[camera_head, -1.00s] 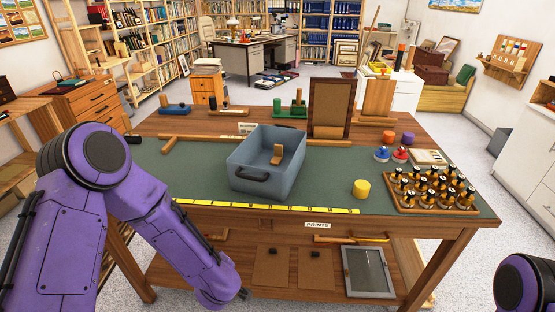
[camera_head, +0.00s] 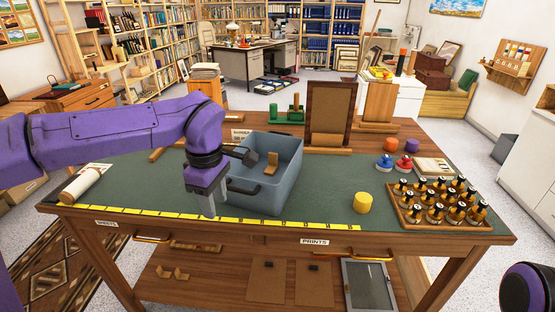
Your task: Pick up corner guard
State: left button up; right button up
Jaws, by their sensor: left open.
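Small tan angled pieces that look like corner guards show in two places. One (camera_head: 272,161) sits inside the blue-grey bin (camera_head: 284,190) on the table. Two more, a left one (camera_head: 164,271) and a right one (camera_head: 182,275), lie on the lower shelf at the left. My left gripper (camera_head: 208,211) points down over the front of the table mat, just left of the bin, near the yellow ruler. It is open and empty, apart from all the pieces. Of my right arm only a purple part shows at the lower right; its gripper is out of view.
A paper roll (camera_head: 84,184) lies at the mat's left end. A yellow cylinder (camera_head: 362,203) and a tray of several bottles (camera_head: 447,222) stand on the right. Upright frames (camera_head: 330,112) stand at the back. A framed panel (camera_head: 369,286) lies on the lower shelf.

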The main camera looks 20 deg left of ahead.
aim_at(272, 157)
jog(key=i, duration=1.25)
